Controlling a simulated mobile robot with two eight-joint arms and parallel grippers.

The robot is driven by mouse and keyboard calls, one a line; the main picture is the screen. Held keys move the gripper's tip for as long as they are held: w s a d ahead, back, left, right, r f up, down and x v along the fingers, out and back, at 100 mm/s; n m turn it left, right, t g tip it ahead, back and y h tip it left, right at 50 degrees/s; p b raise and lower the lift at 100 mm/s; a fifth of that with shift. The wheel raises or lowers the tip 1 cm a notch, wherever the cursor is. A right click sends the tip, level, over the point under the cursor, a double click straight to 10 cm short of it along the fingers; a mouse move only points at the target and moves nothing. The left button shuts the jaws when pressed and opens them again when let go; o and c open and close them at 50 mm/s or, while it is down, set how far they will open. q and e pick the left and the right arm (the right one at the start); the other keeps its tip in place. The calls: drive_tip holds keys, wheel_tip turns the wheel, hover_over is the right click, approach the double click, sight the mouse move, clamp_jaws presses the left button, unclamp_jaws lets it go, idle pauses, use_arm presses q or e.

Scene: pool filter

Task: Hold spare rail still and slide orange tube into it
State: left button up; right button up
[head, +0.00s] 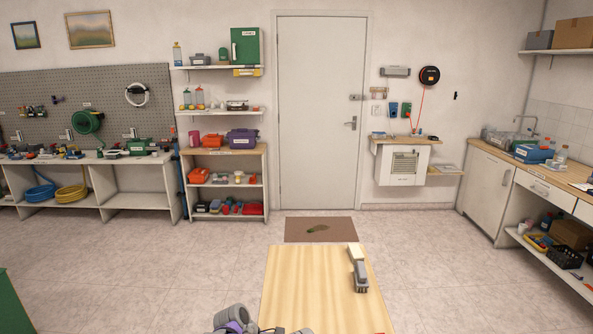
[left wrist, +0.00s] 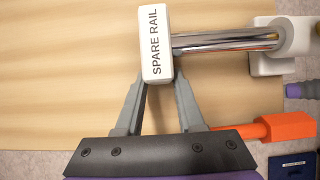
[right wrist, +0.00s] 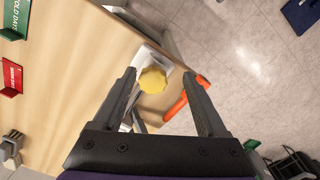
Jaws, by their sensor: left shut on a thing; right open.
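The spare rail (left wrist: 225,41) shows in the left wrist view as a shiny metal bar with a white block (left wrist: 156,42) marked SPARE RAIL at its left end. Its right end meets a white and grey bracket (left wrist: 275,55). My left gripper (left wrist: 160,82) is shut on the lower end of the white block. The orange tube (left wrist: 283,127) shows at the lower right, apart from the bar, partly hidden behind my left gripper. In the right wrist view the orange tube (right wrist: 174,107) lies beyond the open, empty right gripper (right wrist: 161,73), near a yellow knob (right wrist: 153,79) seen between its fingers.
The wooden table (head: 310,275) is mostly bare in the head view, with a grey and white object (head: 358,268) at its right side. Green (right wrist: 17,17) and red (right wrist: 11,77) label cards stand on the wood in the right wrist view. Open floor (right wrist: 250,70) lies beyond the table edge.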

idle(0.4)
drive_tip(key=shift+c, duration=0.6)
drive_tip(key=w+d+m+t, duration=0.2)
drive_tip(key=w+m+t, duration=0.1)
drive_tip(key=w, duration=0.1)
drive_tip(key=s+a+f+m+t, duration=0.2)
drive_tip(key=s+a+m+t, duration=0.15)
drive_tip(key=s+a, duration=0.75)
drive_tip(key=shift+n, duration=0.35)
drive_tip(key=shift+w+a+f, duration=0.25)
drive_tip(key=shift+w+f, duration=0.95)
drive_tip(key=shift+w+a+f, duration=0.25)
drive_tip(key=shift+w+f, duration=0.9)
drive_tip(key=shift+f, duration=0.1)
drive_tip(key=shift+w+a+f, duration=0.25)
drive_tip(key=shift+w+f, duration=0.95)
clamp_jaws()
